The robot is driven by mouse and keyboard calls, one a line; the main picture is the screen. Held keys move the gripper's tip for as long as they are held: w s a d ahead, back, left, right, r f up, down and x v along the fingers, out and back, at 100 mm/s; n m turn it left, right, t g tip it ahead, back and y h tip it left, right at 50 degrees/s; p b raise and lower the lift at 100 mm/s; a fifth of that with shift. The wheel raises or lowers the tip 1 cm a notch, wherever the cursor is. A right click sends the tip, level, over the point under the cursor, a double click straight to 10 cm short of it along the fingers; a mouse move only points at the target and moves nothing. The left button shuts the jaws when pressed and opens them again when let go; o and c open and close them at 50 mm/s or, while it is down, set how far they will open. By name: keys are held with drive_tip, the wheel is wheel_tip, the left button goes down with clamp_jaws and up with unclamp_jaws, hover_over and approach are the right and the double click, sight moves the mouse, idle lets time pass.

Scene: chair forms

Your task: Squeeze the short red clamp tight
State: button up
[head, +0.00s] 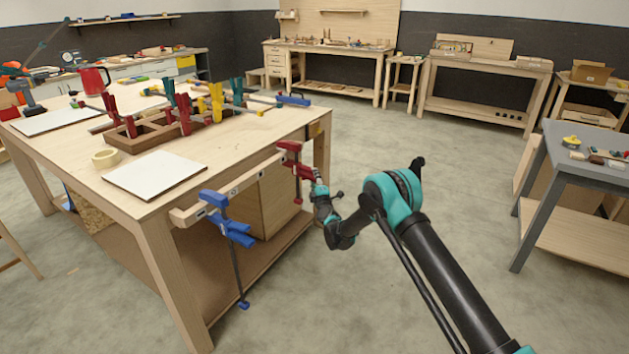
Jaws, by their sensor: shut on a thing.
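A short red clamp (296,168) hangs on the wooden rail at the table's near right corner, upright, with its spindle pointing down. My gripper (316,181) is at the clamp's right side and is shut on it. The fingers are small in the head view and partly hidden by the wrist. Whether the clamp's jaws are tight cannot be told. A blue clamp (228,228) hangs from the same rail (250,178), to the left.
A grey table (590,172) stands at right. The floor between is clear.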

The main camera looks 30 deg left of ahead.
sight(298, 168)
clamp_jaws()
drive_tip(key=o, duration=0.8)
unclamp_jaws()
drive_tip(key=shift+o, duration=0.5)
drive_tip(key=shift+r, duration=0.6)
drive_tip(key=shift+a, duration=0.1)
drive_tip(key=shift+w+a+f, duration=0.1)
drive_tip(key=shift+w+a, duration=0.5)
drive_tip(key=shift+a, duration=0.25)
